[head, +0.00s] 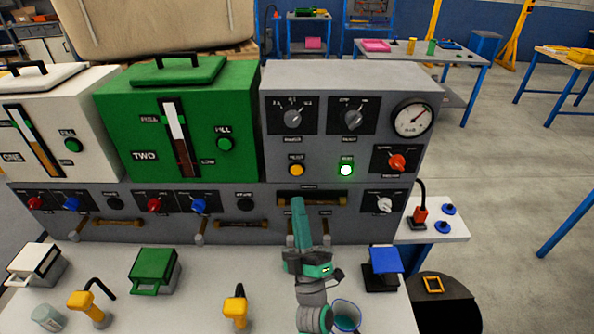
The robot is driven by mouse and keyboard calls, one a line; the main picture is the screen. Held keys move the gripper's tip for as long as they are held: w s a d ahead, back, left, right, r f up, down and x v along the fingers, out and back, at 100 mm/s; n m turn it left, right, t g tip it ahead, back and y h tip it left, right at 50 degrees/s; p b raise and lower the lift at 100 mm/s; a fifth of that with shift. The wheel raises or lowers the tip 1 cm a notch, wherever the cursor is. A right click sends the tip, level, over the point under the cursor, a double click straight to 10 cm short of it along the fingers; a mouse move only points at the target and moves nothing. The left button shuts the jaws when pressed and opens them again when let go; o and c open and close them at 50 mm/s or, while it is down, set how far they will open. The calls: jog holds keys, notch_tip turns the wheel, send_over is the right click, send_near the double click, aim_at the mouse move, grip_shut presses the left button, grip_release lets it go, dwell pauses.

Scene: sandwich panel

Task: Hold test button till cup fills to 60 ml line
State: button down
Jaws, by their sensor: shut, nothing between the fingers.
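My gripper (297,203) is shut and empty, its teal end in front of the grey control panel (375,80). Its tip is below an amber button (296,170); I cannot tell whether it touches the panel. A lit green-white button or lamp (346,170) is right of the amber one. The small labels are too blurred to tell which is the test button. A clear cup with a teal rim (346,318) stands at the bottom edge beside my arm, partly cut off. Another clear cup (47,318) stands at the lower left. No fill line or level can be read.
A green tank (225,100) and a white tank (85,110) stand left of the panel. Yellow-topped taps (235,308), a green box (153,270) and a blue-topped device (384,262) crowd the bench.

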aim_at(297, 170)
jog(key=w, duration=0.8)
jog(key=shift+w, duration=0.15)
jog(key=shift+w, duration=0.15)
dwell(1.9)
jog(key=shift+w, duration=0.3)
jog(key=shift+w, duration=0.4)
dwell(4.3)
